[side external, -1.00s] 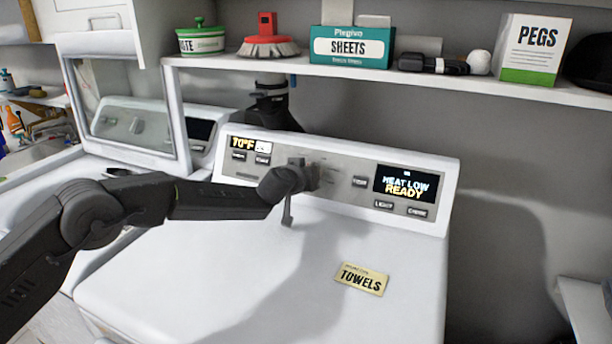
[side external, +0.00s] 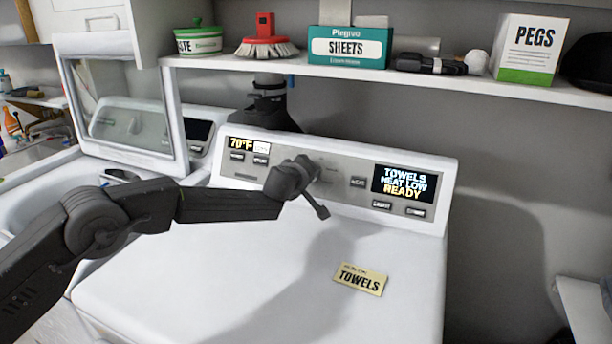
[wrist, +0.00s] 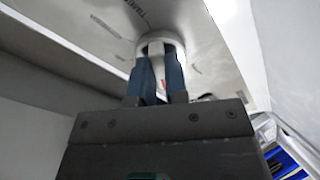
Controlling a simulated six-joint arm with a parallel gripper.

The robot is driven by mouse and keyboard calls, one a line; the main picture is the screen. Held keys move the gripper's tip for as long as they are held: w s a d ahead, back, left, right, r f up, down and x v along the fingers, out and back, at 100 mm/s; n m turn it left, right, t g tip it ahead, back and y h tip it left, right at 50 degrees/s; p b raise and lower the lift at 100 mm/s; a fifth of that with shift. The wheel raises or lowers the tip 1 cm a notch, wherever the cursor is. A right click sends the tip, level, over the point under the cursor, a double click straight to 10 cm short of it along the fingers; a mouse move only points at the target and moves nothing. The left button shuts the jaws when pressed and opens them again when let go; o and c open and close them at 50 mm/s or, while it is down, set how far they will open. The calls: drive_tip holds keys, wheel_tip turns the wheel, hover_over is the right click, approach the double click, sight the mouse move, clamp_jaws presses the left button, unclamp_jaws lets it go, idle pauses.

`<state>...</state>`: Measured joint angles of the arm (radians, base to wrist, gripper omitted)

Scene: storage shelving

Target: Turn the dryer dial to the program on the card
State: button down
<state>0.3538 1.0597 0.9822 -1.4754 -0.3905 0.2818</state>
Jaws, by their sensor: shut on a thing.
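The dryer (side external: 240,240) has a sloped grey control panel (side external: 345,172) at its back. A yellow card (side external: 361,280) reading "TOWELS" lies on the dryer top. The display (side external: 404,183) at the panel's right reads "TOWELS HEAT LOW READY". My gripper (side external: 312,170) is at the middle of the panel and hides the dial in the side view. In the wrist view the round pale dial (wrist: 163,42) sits between the blue-grey fingers of my gripper (wrist: 160,70), which is shut on it.
A shelf (side external: 440,75) above holds a sheets box (side external: 348,46), a red brush (side external: 266,38), a green-lidded tub (side external: 198,40) and a pegs box (side external: 526,48). A washer (side external: 150,130) with its lid up stands left. The dryer top is otherwise clear.

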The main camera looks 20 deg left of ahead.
drive_tip(key=shift+n, duration=0.6)
drive_tip(key=c, duration=1.1)
unclamp_jaws()
drive_tip(key=shift+c, duration=0.2)
drive_tip(key=shift+r, duration=0.1)
drive_tip(key=a+v, duration=0.1)
drive_tip(key=v, duration=1.2)
drive_tip(key=shift+s+d+r, duration=0.2)
drive_tip(key=shift+s+d, duration=0.15)
drive_tip(key=shift+d, duration=0.15)
drive_tip(key=shift+r, duration=0.1)
